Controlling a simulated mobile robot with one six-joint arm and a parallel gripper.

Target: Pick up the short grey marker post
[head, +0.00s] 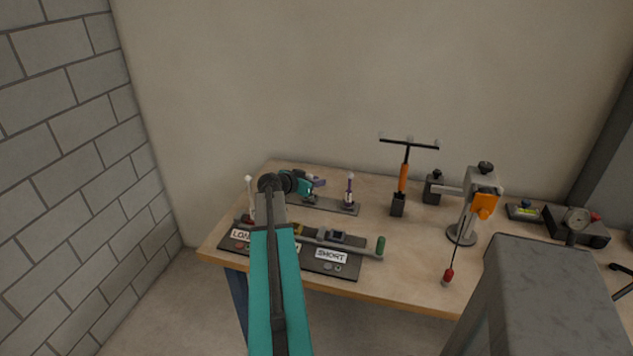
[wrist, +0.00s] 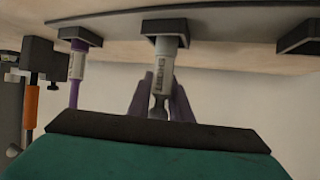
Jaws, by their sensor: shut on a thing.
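The short grey marker post (wrist: 160,75) shows in the wrist view with dark lettering along its side. My gripper's purple fingers (wrist: 159,92) are shut on it, one on each side. Its far end meets a dark square socket (wrist: 165,26); I cannot tell whether it is still seated or just clear. In the head view my gripper (head: 318,183) is over the back rack, and the grey post is mostly hidden by it.
A purple post (head: 349,188) stands in the rack to the right, and it also shows in the wrist view (wrist: 75,78). A white-tipped post (head: 249,195) stands left. A board with a SHORT label (head: 331,256) lies in front. An orange-handled tool (head: 403,180) stands further right.

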